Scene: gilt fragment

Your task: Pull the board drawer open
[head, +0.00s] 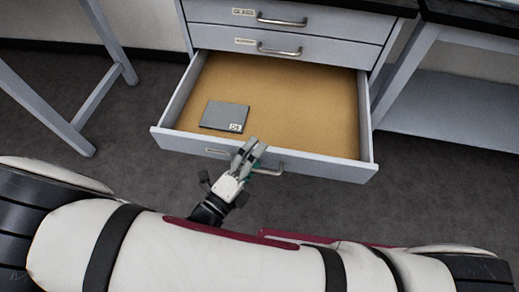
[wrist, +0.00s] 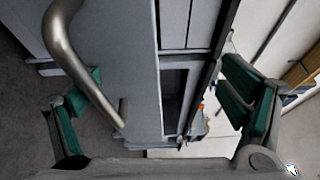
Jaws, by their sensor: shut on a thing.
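The board drawer (head: 330,170) is the lowest one in the cabinet and stands far out, its tan floor bare except for a flat grey board (head: 225,116) with a small label. Its metal handle (head: 272,170) is on the front panel, partly covered by my gripper (head: 250,152) in the head view. In the wrist view the curved handle (wrist: 75,60) and the grey front lie between the green-padded fingers of my gripper (wrist: 160,115).
Two shut drawers (head: 300,35) with metal handles are above the open one. A grey table frame (head: 95,95) stands at the left, and a bench with a low shelf (head: 455,105) at the right. Dark floor (head: 130,110) is clear on both sides of the drawer.

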